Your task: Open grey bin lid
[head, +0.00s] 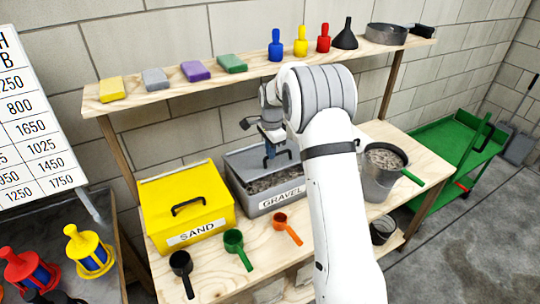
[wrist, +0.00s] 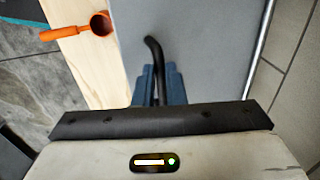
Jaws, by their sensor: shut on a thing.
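The grey bin (head: 253,203) labelled GRAVEL stands on the wooden bench, beside the yellow SAND bin. Its grey lid (head: 240,160) is tilted up at the back, and gravel (head: 268,182) shows in the opening in front of it. My gripper (head: 274,155) is at the lid, with its blue fingers shut on the dark lid handle. In the wrist view, my gripper (wrist: 159,85) has the black handle (wrist: 153,48) between its fingers, with the flat grey lid (wrist: 205,50) behind. My arm hides the bin's right side in the head view.
The yellow bin (head: 187,205) has its lid closed. Black, green and orange scoops (head: 287,229) lie in front of the bins. A metal bucket (head: 383,172) of gravel stands to the right. A shelf (head: 190,87) with sponges, bottles and a funnel runs above the bins.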

